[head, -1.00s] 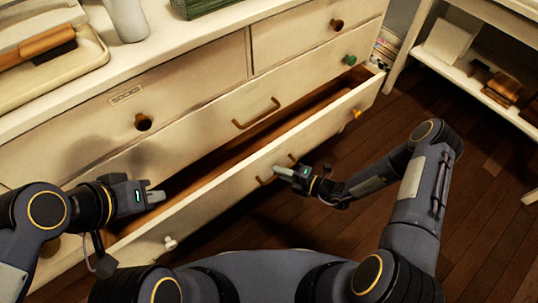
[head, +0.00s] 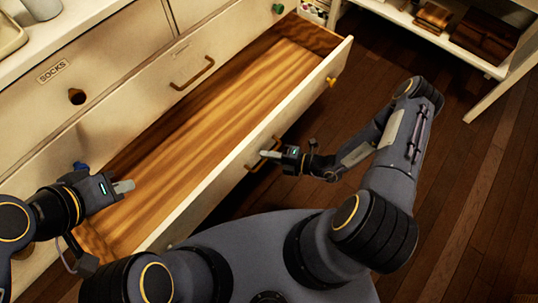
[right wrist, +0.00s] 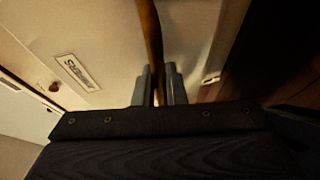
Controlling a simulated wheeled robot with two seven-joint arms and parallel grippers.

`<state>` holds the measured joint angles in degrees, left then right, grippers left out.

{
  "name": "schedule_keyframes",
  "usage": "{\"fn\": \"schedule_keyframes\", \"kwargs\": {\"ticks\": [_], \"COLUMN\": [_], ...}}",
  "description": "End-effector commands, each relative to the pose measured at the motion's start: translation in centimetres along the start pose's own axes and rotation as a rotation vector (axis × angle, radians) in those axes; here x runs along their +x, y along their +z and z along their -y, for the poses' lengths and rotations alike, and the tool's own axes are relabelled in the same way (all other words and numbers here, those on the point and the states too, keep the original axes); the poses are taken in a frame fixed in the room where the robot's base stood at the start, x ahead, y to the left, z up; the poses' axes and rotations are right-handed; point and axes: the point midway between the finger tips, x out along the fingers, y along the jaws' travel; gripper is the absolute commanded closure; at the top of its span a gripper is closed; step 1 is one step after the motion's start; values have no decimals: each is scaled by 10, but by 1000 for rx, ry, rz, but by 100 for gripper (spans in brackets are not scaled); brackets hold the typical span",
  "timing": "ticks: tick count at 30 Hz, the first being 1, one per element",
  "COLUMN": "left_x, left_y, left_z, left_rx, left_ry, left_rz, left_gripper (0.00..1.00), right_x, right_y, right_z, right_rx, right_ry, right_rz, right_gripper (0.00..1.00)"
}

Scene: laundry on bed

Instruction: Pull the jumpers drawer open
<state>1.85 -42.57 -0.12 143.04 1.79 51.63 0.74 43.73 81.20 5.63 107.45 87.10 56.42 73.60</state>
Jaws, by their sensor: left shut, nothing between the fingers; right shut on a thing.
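The jumpers drawer (head: 308,100) is pulled well out of the cream dresser, its striped wooden inside bare. Its front carries a metal bar handle (head: 250,167). My right gripper (head: 268,155) is shut on that handle. In the right wrist view the handle (right wrist: 151,45) runs between the fingers, and a label (right wrist: 77,70) shows on the drawer front, seemingly reading "Jumpers". My left gripper (head: 124,187) is shut and empty, over the left part of the open drawer; I cannot tell its height above the drawer floor.
A shut drawer labelled "SOCKS" (head: 53,71) with a dark knob (head: 76,96) is at the left. A closed drawer front with a bar handle (head: 192,75) is above the open one. A white shelf unit (head: 440,35) stands at the right. The dark wooden floor (head: 460,190) between is clear.

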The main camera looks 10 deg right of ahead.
Motion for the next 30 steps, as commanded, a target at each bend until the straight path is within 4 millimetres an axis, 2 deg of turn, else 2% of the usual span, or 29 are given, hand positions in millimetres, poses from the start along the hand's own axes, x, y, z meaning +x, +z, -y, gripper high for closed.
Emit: {"fn": "schedule_keyframes", "kwargs": {"ticks": [5, 6, 10, 20, 23, 30], "left_x": [0, 0, 0, -1, -3, -10], "left_y": [0, 0, 0, 0, -2, -5], "left_z": [0, 0, 0, 0, -2, -4], "left_rx": [0, 0, 0, 0, 0, 0], "left_ry": [0, 0, 0, 0, 0, 0], "left_rz": [0, 0, 0, 0, 0, 0], "left_gripper": [100, 100, 100, 100, 100, 100], "right_x": [-1, -1, 0, -4, -16, -57], "right_y": [1, 1, 1, 1, 2, 1], "right_z": [1, 1, 0, 0, -1, -1], "right_rx": [-1, -1, -1, -1, -1, -1], "right_ry": [-2, -2, -2, -2, -4, -3], "right_rz": [1, 1, 1, 1, 4, 5], "right_gripper": [100, 85, 68, 68, 68, 68]}}
